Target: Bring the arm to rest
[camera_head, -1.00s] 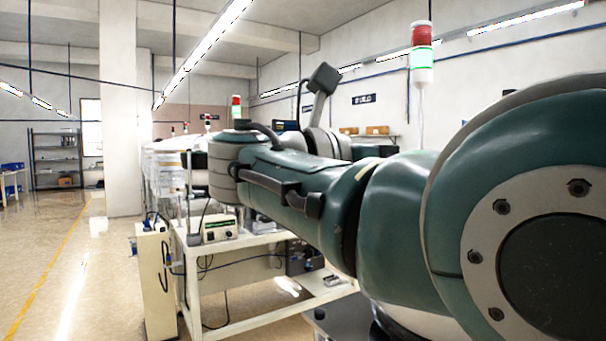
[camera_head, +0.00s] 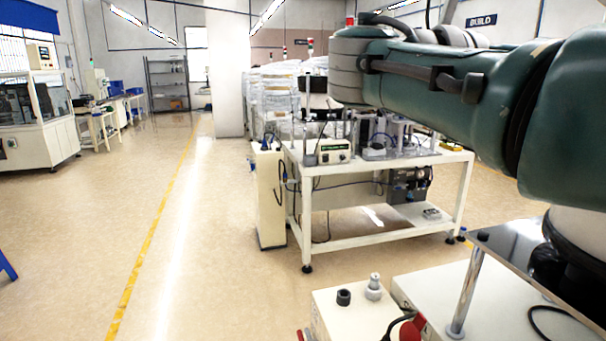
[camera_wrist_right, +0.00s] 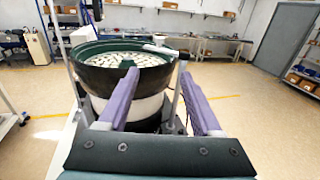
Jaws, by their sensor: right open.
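My right arm crosses the upper right of the head view, with its green links raised; its gripper does not show there. In the right wrist view my right gripper (camera_wrist_right: 160,98) has its two purple fingers apart, with nothing between them that they grip. Beyond and below the fingers stands a bowl feeder (camera_wrist_right: 118,62), a dark bowl with a green inside and many small pale parts in it. I cannot tell the exact gap between the fingers and the bowl. My left gripper is not in view.
A white workbench (camera_head: 375,232) with feeders and a control box (camera_head: 332,152) stands ahead. A cream cabinet (camera_head: 268,200) is at its left. A machine with a metal post (camera_head: 466,295) is close at the lower right.

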